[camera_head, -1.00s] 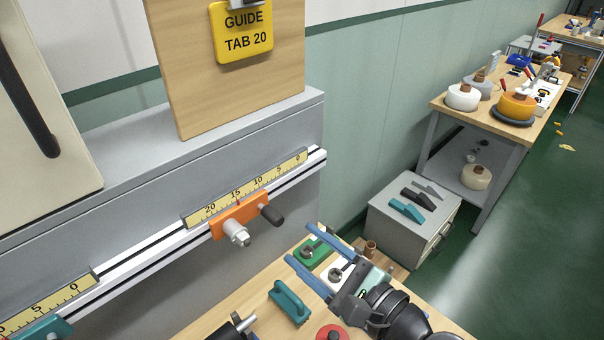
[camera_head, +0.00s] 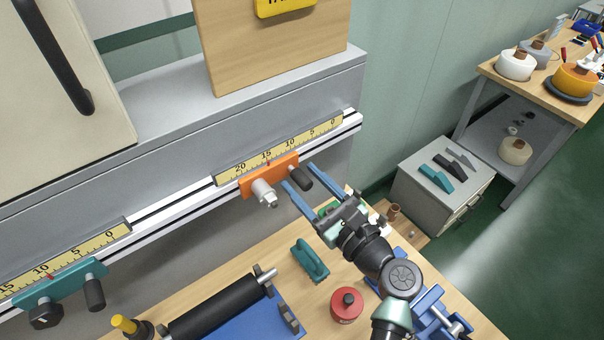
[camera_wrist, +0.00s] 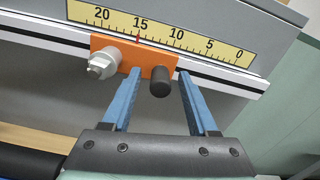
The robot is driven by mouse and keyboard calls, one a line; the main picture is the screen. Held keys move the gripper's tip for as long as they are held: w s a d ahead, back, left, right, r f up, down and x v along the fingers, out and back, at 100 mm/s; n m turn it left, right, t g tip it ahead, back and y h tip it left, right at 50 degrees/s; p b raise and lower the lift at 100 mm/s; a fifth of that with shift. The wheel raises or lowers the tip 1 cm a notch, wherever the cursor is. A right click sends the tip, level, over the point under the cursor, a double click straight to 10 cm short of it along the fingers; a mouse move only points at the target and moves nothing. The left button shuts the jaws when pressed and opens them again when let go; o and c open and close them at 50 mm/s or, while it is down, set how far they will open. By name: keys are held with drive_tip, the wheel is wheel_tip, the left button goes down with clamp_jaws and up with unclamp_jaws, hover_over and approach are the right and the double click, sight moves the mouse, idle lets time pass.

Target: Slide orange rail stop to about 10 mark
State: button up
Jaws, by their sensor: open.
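The orange rail stop (camera_head: 270,176) sits on the upper right rail, under a yellow scale (camera_head: 240,173) marked 0 to 20. In the wrist view, the red pointer (camera_wrist: 138,40) on the orange stop (camera_wrist: 128,56) is at about 15. The stop has a pale metal knob (camera_wrist: 103,62) on its left and a black handle (camera_wrist: 160,83) on its right. My gripper (camera_head: 298,175) is open at the stop. In the wrist view, its blue fingers (camera_wrist: 159,72) lie on either side of the black handle, apart from it. Scale numbers fall towards the right.
A second rail at lower left carries a teal stop (camera_head: 60,283) and its own scale. The workbench below holds a teal handle (camera_head: 310,261), a red round part (camera_head: 347,305) and a black roller (camera_head: 215,308). The rail right of the orange stop looks clear.

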drive_tip(key=shift+w+a, duration=0.35)
drive_tip(key=shift+w, duration=0.2)
clamp_jaws()
idle(1.1)
